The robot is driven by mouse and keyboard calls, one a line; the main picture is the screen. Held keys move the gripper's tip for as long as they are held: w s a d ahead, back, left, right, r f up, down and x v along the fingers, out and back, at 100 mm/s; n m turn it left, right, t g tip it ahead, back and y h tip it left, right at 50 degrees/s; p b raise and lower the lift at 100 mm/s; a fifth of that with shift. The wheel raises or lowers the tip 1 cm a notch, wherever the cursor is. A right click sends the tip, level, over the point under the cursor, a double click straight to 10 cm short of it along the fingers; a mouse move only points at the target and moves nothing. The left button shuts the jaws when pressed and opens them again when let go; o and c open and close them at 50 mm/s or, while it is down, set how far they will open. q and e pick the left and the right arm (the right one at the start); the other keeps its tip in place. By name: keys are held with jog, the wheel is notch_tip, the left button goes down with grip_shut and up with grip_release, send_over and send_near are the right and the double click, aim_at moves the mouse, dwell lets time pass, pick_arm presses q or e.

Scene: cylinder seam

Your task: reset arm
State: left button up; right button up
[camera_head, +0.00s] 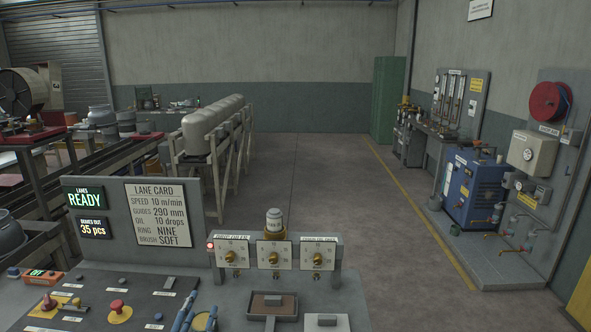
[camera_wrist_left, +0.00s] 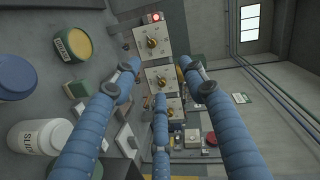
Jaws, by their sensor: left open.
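My left gripper (camera_head: 197,318) shows only as blue fingers at the bottom edge of the head view, over the console. In the left wrist view its three blue fingers (camera_wrist_left: 160,75) are spread apart, with nothing held between them. Beyond the fingertips there is a row of dial plates, including a top plate (camera_wrist_left: 152,43) and a middle plate (camera_wrist_left: 161,80). The same row shows in the head view, with a left dial (camera_head: 231,256), a middle dial (camera_head: 273,256) and a right dial (camera_head: 318,258). My right gripper is in neither view.
The console (camera_head: 110,290) carries a READY display (camera_head: 86,198), a lane card (camera_head: 156,212) and a red button (camera_head: 117,306). A brown tray (camera_head: 262,306) sits below the dials. A white tub (camera_wrist_left: 40,137) and yellow-topped pot (camera_wrist_left: 73,44) stand left in the wrist view. Floor beyond is open.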

pick_arm(q)
jog(key=s+f+n+g+y, duration=0.1)
jog(key=s+f+n+g, duration=0.3)
jog(key=s+f, duration=0.3)
jog(key=s+f+n+g, duration=0.35)
jog(key=s+f, duration=0.25)
jog(key=s, duration=0.4)
jog(key=s+d+f+n+g+h, duration=0.1)
jog(key=s+f+n+g, duration=0.15)
jog(key=s, duration=0.65)
jog(key=s+d+f+n+g+h, duration=0.1)
jog(key=s+d+n+g, duration=0.15)
jog(key=s, duration=0.75)
notch_tip(320, 180, down, 33)
jog(key=s+g+b, duration=0.1)
jog(key=g+b, duration=0.1)
jog(key=b, duration=0.6)
jog(key=s+a+f+b, duration=0.2)
jog(key=s+f+b, duration=0.1)
jog(key=s+f, duration=0.6)
jog(key=s+a+f+b, duration=0.1)
jog(key=s+f+b, duration=0.2)
jog(key=s+f, duration=0.5)
notch_tip(320, 180, down, 7)
jog(key=shift+s+a+f+m+g+b, duration=0.1)
jog(key=shift+s+a+m+g+b, duration=0.3)
jog(key=shift+m+g, duration=0.05)
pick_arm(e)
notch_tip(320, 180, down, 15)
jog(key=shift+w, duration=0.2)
